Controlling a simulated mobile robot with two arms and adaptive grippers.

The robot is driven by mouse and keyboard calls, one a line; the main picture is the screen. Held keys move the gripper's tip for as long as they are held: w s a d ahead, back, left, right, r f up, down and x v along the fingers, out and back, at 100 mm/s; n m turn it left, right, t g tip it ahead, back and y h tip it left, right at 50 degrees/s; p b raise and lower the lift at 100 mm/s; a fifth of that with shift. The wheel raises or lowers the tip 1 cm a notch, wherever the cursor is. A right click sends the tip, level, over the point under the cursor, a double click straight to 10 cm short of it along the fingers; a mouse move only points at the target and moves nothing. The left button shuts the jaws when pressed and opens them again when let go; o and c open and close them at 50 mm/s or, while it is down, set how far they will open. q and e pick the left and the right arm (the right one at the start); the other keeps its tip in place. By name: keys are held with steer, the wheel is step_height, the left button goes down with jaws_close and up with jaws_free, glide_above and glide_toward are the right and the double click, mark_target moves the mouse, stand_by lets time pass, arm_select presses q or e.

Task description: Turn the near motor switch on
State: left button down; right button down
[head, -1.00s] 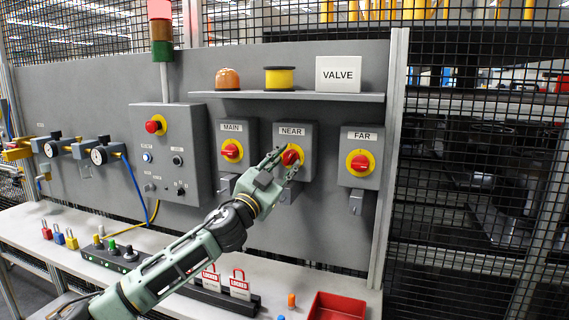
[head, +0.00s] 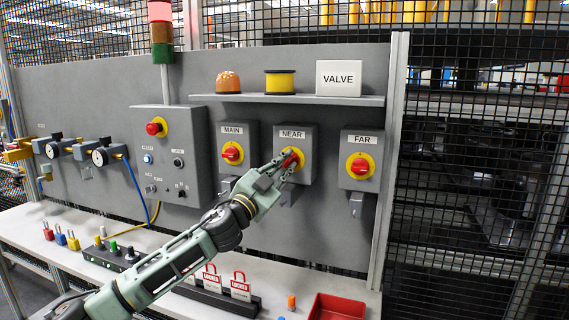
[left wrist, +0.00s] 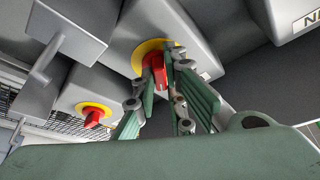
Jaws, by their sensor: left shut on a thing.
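The NEAR motor switch is a grey box (head: 305,135) with a red handle (head: 291,157) on a yellow disc, in the middle of the panel. My left gripper (head: 285,164) reaches up to it and is shut on the red handle. In the left wrist view the red handle (left wrist: 154,70) sits between the green fingers (left wrist: 160,88), in front of the yellow disc (left wrist: 143,52). The fingers hide part of the handle, so its exact angle is hard to tell. My right gripper is not in view.
The MAIN switch (head: 232,153) is close on the left and the FAR switch (head: 360,166) on the right. A shelf (head: 300,98) runs above.

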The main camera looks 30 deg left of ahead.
arm_select(q)
steer(key=m+g+h+p, duration=0.1)
steer(key=m+p, duration=0.2)
steer(key=p, duration=0.2)
steer(key=r+m+g+h+p, duration=0.1)
steer(key=m+p, duration=0.3)
steer(key=p, duration=0.1)
steer(key=m+g+p, duration=0.1)
steer(key=m+p, duration=0.3)
steer(key=p, duration=0.1)
steer(key=shift+a+r+g+h, duration=0.2)
steer(key=shift+g+h, duration=0.1)
steer(key=shift+h, duration=0.1)
steer(key=shift+f+m+p, duration=0.25)
steer(key=shift+m+p, duration=0.35)
steer(key=shift+p, duration=0.05)
steer(key=c, duration=1.8)
jaws_free()
steer(key=shift+d+f, duration=0.1)
